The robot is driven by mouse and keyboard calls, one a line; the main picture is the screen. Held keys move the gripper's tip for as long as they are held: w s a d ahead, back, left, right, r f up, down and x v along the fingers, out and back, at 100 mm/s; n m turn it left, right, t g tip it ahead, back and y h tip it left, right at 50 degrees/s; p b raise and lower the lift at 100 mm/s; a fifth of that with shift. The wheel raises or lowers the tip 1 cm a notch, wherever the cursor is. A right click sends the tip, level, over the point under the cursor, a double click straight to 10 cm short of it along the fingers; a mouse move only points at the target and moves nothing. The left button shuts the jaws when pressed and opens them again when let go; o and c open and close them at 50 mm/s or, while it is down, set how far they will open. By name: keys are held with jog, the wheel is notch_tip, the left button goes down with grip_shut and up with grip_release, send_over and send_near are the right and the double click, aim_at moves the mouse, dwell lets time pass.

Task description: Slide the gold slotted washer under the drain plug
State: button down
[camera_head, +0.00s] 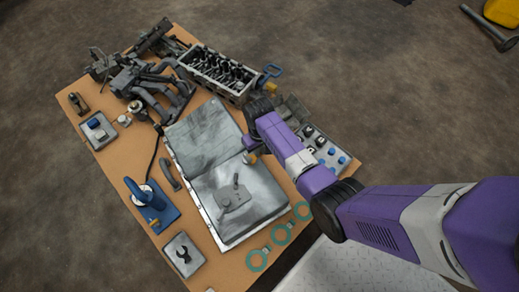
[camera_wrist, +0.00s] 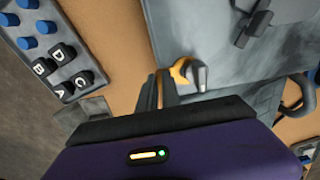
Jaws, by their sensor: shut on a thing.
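A gold curved piece, which looks like the gold slotted washer (camera_wrist: 180,70), shows at my fingertips in the wrist view; a small gold patch (camera_head: 252,158) shows by my gripper in the head view. My gripper (camera_wrist: 160,88) is shut on it above the grey sheet. A small grey block-like part (camera_wrist: 199,76) sits right beside the gold piece; I cannot tell whether it is joined to it. The washer's slot is not clear. I cannot pick out the drain plug with certainty.
A grey sheeted panel (camera_head: 205,135) covers the workbench's middle. An engine head (camera_head: 218,72) and manifold (camera_head: 152,88) stand at the back. Teal rings (camera_head: 257,261) lie in front. A lettered block tray (camera_wrist: 60,70) is near.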

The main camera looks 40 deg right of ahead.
jog(key=shift+w+a, duration=0.15)
jog(key=shift+a, duration=0.45)
jog(key=c, duration=1.5)
grip_release()
jog(key=shift+o, duration=0.2)
jog(key=shift+p, duration=0.3)
notch_tip(320, 180, up, 8)
jog(key=p, duration=0.3)
jog(key=shift+p, duration=0.3)
jog(key=shift+d+f, duration=0.1)
jog(key=shift+f, duration=0.05)
